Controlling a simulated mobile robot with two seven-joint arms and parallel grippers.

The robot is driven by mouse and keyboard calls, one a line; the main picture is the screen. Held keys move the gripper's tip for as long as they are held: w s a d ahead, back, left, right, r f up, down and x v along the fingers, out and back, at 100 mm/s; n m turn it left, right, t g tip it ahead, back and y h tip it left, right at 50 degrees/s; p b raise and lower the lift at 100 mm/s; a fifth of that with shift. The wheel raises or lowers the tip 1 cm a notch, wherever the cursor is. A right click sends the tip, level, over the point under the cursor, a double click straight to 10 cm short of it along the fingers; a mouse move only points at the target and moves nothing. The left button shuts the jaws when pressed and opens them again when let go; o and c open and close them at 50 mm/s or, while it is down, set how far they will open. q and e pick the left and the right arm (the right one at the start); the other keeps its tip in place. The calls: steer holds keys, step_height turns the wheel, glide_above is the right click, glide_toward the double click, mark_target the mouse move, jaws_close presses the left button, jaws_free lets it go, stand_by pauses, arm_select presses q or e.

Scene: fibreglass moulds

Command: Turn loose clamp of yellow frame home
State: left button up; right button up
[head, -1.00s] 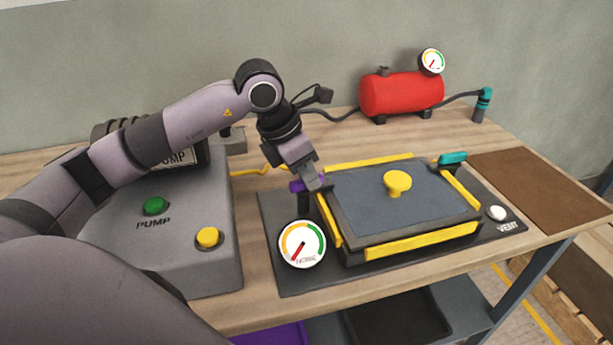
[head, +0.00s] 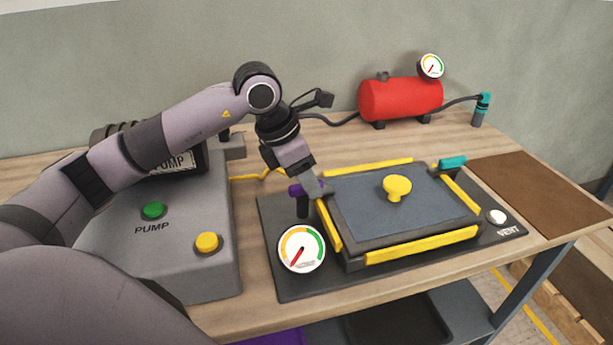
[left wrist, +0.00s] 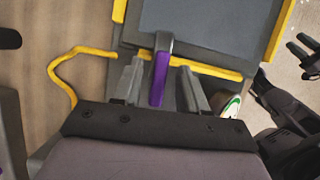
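The yellow frame (head: 420,246) lies around a dark blue-grey panel (head: 400,215) on a black mat. A purple-handled clamp (head: 296,188) stands at the frame's left side. My left gripper (head: 316,189) is at this clamp. In the left wrist view the purple handle (left wrist: 160,78) lies between the two fingers (left wrist: 160,88), with narrow gaps beside it, so the gripper looks open around it. A teal-handled clamp (head: 453,162) sits at the frame's far right corner. Dark gripper-like parts at the left wrist view's right edge may be my right gripper; their state is unclear.
A round gauge (head: 301,248) stands at the mat's front left. A grey pump box (head: 190,268) with green and yellow buttons is on the left. A yellow knob (head: 397,187) rises from the panel. A red tank (head: 400,101) stands behind, and a white vent button (head: 497,217) at right.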

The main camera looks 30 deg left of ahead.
arm_select(q)
steer(key=v, duration=0.7)
steer(key=shift+s, duration=0.1)
stand_by(0.5)
